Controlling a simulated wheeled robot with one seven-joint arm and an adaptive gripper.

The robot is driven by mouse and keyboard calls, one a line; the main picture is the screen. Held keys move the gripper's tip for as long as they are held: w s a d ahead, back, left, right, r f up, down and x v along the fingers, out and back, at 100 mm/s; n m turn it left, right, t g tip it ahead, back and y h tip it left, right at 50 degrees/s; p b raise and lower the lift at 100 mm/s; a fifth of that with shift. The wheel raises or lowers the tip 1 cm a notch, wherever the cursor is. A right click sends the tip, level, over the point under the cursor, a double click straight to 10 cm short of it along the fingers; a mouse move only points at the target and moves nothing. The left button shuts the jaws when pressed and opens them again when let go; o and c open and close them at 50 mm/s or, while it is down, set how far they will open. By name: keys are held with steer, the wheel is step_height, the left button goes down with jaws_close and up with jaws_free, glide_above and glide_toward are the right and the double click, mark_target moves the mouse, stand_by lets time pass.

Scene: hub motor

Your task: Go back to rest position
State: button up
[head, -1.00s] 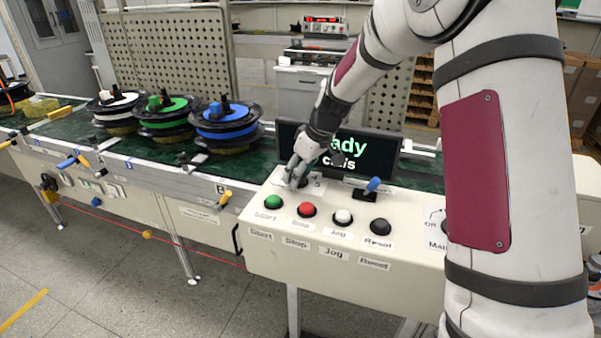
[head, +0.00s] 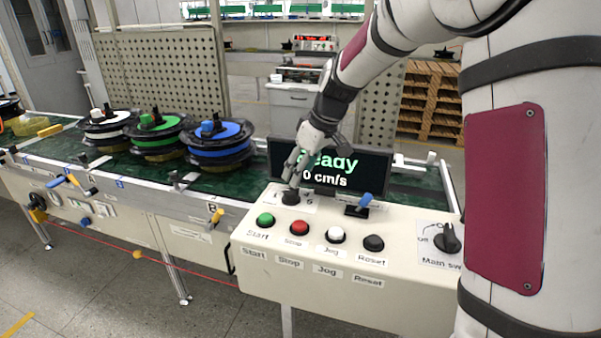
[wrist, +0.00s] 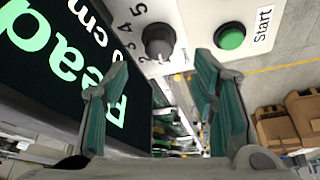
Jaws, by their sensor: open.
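My gripper (head: 298,170) hangs over the back left of the control panel (head: 300,262), in front of the display. In the wrist view my gripper (wrist: 165,95) is open, its two green-padded fingers apart with nothing between them. A dark rotary knob (wrist: 158,42) with a numbered scale lies beyond the fingertips; the knob also shows just below the gripper in the head view (head: 290,197). The display (head: 352,172) reads "Ready" and "0 cm/s".
Start (head: 265,220), Stop (head: 299,228), Jog (head: 336,235) and Reset (head: 373,243) buttons line the panel. A blue-tipped lever (head: 364,202) stands behind them, the main switch (head: 448,240) at right. Spools with white (head: 107,127), green (head: 160,132) and blue (head: 221,142) rims sit on the conveyor.

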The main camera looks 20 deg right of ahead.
stand_by(0.3)
steer(key=s+a+r+m+h+p, duration=0.15)
steer(key=s+r, duration=0.25)
steer(key=s, duration=0.6)
steer(key=s+r+m+p, duration=0.15)
steer(key=s+r, duration=0.25)
steer(key=s, duration=0.5)
steer(key=s+a+r+m+h, duration=0.15)
steer(key=s+r, duration=0.25)
steer(key=s, duration=0.6)
steer(key=s+f+m+p, duration=0.1)
steer(key=s+m, duration=0.1)
steer(key=s, duration=0.7)
steer(key=shift+s+d+t+y, duration=0.3)
steer(key=shift+s+d, duration=0.05)
steer(key=shift+d, duration=0.1)
